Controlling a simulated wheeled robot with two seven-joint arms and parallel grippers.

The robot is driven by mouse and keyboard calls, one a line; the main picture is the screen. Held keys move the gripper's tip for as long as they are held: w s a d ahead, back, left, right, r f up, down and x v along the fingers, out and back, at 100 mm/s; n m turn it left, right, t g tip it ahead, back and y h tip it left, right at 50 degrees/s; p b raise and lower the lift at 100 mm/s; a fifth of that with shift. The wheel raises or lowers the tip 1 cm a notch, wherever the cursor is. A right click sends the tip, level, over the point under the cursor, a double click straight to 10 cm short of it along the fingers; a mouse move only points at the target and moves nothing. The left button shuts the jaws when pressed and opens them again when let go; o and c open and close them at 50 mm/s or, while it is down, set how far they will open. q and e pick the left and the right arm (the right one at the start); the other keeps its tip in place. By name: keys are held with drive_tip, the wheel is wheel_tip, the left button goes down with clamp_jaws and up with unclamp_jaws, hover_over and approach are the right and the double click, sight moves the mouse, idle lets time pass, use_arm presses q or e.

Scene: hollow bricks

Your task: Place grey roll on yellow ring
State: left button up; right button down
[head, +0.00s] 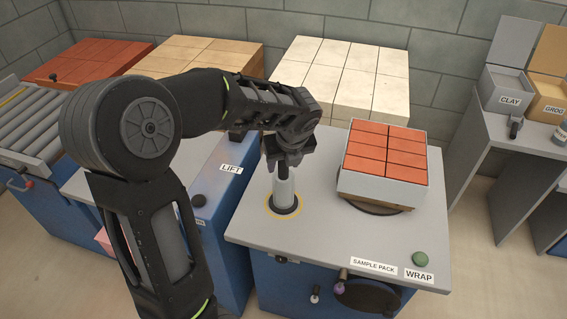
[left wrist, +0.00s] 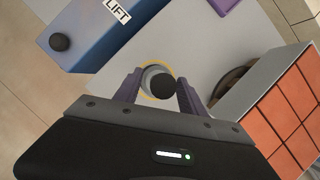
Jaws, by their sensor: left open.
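The grey roll (head: 284,191) stands upright within the yellow ring (head: 269,208) on the grey table, with a dark base under it and a dark knob at its top. In the left wrist view, the roll (left wrist: 150,80) is seen from above with its black knob (left wrist: 162,87), and the yellow ring (left wrist: 144,67) shows around it. My left gripper (head: 284,165) is just above the roll, pointing down. In the left wrist view its open fingers (left wrist: 158,92) are on either side of the knob, with gaps. My right gripper is not in view.
A box of red bricks (head: 385,160) stands on a turntable right of the roll. A green WRAP button (head: 420,258) is at the table's front right. A blue LIFT unit (head: 222,190) stands left. Brick stacks (head: 345,80) line the back. The table's front middle is clear.

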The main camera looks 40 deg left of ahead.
use_arm(q)
drive_tip(key=v, duration=1.1)
drive_tip(key=shift+r, duration=0.2)
drive_tip(key=shift+d, duration=0.1)
